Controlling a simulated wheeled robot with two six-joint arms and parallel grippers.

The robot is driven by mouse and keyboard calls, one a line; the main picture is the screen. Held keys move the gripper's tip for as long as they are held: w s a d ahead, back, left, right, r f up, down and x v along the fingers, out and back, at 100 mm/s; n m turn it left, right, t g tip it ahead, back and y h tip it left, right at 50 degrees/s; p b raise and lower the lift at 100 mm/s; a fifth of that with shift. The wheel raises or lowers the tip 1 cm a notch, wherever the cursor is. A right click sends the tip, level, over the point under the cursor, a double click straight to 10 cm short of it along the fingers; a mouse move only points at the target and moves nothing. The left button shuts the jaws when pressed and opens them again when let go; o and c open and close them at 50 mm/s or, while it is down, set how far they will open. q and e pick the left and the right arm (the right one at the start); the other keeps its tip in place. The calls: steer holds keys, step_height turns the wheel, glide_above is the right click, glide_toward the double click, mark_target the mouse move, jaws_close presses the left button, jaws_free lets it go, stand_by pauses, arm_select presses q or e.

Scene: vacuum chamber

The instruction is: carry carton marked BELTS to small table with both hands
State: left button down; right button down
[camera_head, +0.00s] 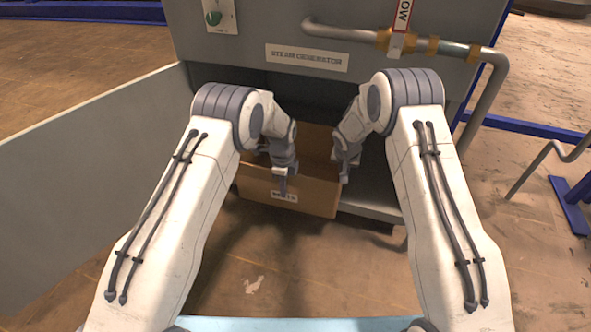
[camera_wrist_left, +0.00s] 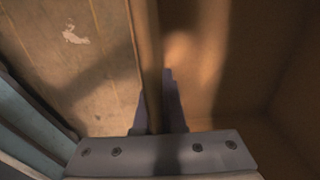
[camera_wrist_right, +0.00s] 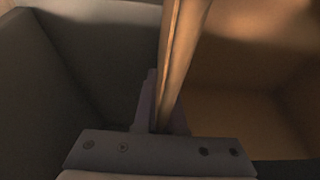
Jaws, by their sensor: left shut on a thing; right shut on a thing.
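The carton (camera_head: 315,196) is an open brown box with a white label on its front wall; the lettering is too small to read surely. It is at the mouth of the grey steam generator housing. My left gripper (camera_head: 284,188) is shut on the carton's front wall, near the label. The left wrist view shows that wall (camera_wrist_left: 148,45) between the fingers (camera_wrist_left: 160,112). My right gripper (camera_head: 344,172) is shut on the carton's right wall. The right wrist view shows that wall (camera_wrist_right: 184,50) between the fingers (camera_wrist_right: 162,112). The carton's inside looks empty where visible. The small table is not clearly identifiable.
The grey housing (camera_head: 250,55) labelled STEAM GENERATOR stands over and behind the carton. Its open door panel (camera_head: 90,170) is at the left. A pipe (camera_head: 490,95) runs down at the right. A pale blue surface (camera_head: 300,324) shows at the bottom edge. Floor between is clear.

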steer(key=shift+r+p, duration=2.4)
steer(key=shift+r, duration=0.15)
